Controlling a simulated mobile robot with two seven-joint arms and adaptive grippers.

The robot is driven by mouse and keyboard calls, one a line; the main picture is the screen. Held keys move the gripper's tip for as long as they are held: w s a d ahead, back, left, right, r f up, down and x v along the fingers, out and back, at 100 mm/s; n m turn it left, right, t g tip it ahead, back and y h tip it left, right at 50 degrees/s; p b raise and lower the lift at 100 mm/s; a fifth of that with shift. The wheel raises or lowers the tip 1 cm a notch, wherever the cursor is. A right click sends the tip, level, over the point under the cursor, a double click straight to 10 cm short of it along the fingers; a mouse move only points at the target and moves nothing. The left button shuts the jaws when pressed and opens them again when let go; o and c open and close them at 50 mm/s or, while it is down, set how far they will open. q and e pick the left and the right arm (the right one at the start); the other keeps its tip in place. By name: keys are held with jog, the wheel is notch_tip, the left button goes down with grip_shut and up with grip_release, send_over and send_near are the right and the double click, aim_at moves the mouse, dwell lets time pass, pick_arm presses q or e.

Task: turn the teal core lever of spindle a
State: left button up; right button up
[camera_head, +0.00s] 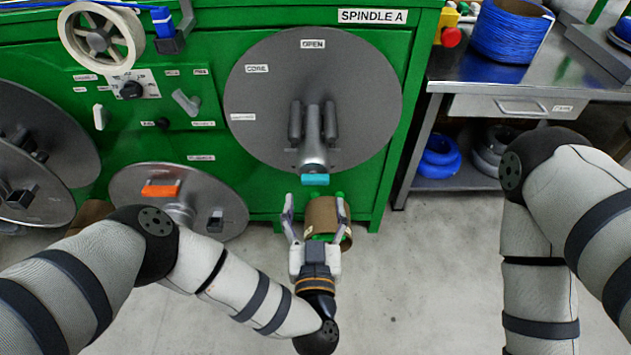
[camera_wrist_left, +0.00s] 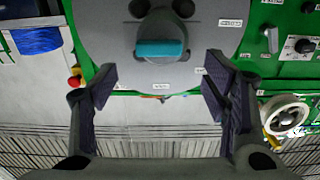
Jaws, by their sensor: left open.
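The teal core lever (camera_head: 315,179) is at the lower end of the grey hub arm on the round grey disc of spindle A (camera_head: 365,95). In the left wrist view the teal lever (camera_wrist_left: 160,48) lies crosswise above the gap between my fingers. My left gripper (camera_head: 314,200) is open and empty just below the lever in the head view, its two fingers spread to either side. It also shows open in the left wrist view (camera_wrist_left: 159,76). The lever appears apart from both fingers. My right arm is at the right, but its gripper is out of view.
A brown cardboard core (camera_head: 325,215) shows behind my left gripper. A lower disc with an orange lever (camera_head: 161,191) is to the left. A steel bench (camera_head: 500,75) with blue cable (camera_head: 512,35) stands at the right. The floor between is clear.

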aim_at(311, 182)
pick_arm(q)
jog(key=w, duration=0.6)
jog(key=shift+w+b, duration=0.3)
jog(key=shift+d, duration=0.1)
jog(key=c, duration=1.2)
jog(key=shift+o, duration=0.2)
pick_arm(e)
jog(key=shift+s+f, duration=0.4)
jog(key=shift+f, duration=0.05)
pick_arm(q)
jog(key=n, duration=0.4)
jog(key=shift+n, duration=0.3)
jog(key=n, duration=0.4)
jog(key=shift+s+a+n+b, duration=0.1)
jog(key=shift+a+n+b, duration=0.15)
jog(key=shift+n+b, duration=0.05)
jog(key=n, duration=0.4)
jog(key=shift+a+f+n+b, duration=0.1)
jog(key=shift+a+n+b, duration=0.05)
jog(key=shift+n+b, duration=0.65)
jog(key=shift+n, duration=1.5)
pick_arm(e)
jog(key=shift+s+f+g, duration=0.5)
jog(key=shift+s+f, duration=0.45)
jog(key=shift+f, duration=0.25)
